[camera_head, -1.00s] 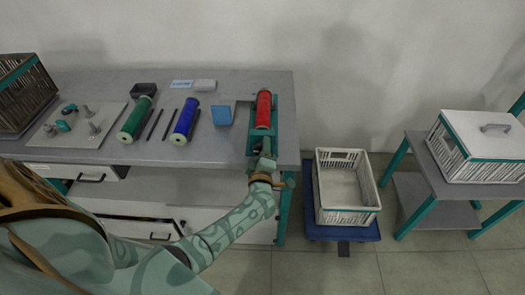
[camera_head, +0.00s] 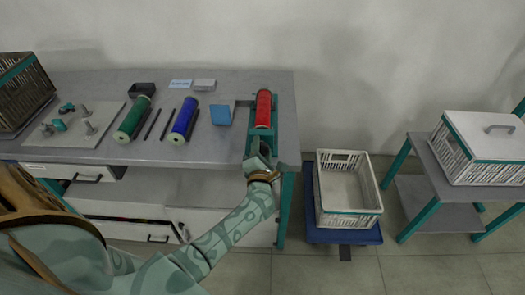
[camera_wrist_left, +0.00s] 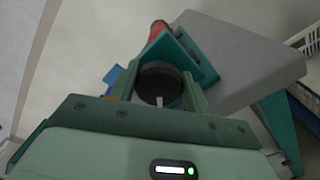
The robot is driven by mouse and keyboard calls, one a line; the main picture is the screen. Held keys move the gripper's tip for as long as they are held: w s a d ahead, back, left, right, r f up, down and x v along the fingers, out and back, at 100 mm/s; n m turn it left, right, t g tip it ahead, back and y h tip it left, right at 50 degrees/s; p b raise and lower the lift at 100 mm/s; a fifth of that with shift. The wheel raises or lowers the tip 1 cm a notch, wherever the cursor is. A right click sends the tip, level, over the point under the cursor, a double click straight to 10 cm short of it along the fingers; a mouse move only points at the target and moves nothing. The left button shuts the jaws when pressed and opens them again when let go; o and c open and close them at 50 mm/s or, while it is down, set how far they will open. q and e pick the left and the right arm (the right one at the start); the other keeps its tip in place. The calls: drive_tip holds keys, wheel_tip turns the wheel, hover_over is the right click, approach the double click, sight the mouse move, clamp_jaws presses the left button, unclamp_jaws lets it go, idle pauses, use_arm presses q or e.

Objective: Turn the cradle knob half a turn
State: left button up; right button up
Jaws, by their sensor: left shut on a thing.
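The teal cradle (camera_head: 273,112) stands at the right end of the workbench, with a red bobbin (camera_head: 264,108) lying in it. The bobbin's end (camera_wrist_left: 157,29) also shows at the top of the left wrist view. The round dark cradle knob (camera_wrist_left: 160,80) sits between the two fingers of my left gripper (camera_wrist_left: 158,76), which is shut on it. A pale mark on the knob points toward my palm. In the head view my left gripper (camera_head: 260,153) is at the cradle's front end and hides the knob. My right gripper is out of view.
A blue block (camera_head: 221,115), a blue spool (camera_head: 184,122), a green spool (camera_head: 134,118) and dark rods lie left of the cradle on the workbench (camera_head: 230,150). A white crate (camera_head: 345,217) stands on a blue platform to the right, beyond the bench edge.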

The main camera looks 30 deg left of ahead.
use_arm(q)
drive_tip(key=n, duration=0.2)
drive_tip(key=n+b, duration=0.1)
drive_tip(key=shift+s+f+n, duration=0.1)
drive_tip(key=shift+f+n, duration=0.15)
drive_tip(key=shift+n, duration=0.05)
drive_tip(key=n+b, duration=0.1)
drive_tip(key=n, duration=0.3)
drive_tip(key=shift+b, duration=0.35)
drive_tip(key=shift+r+n, duration=0.1)
drive_tip(key=shift+n, duration=0.2)
drive_tip(key=o, duration=0.7)
drive_tip(key=shift+o, duration=1.3)
drive_tip(key=shift+r, duration=0.1)
drive_tip(key=p+v, duration=0.1)
drive_tip(key=v, duration=1.5)
drive_tip(key=shift+s+p, duration=0.2)
drive_tip(key=shift+p, duration=0.1)
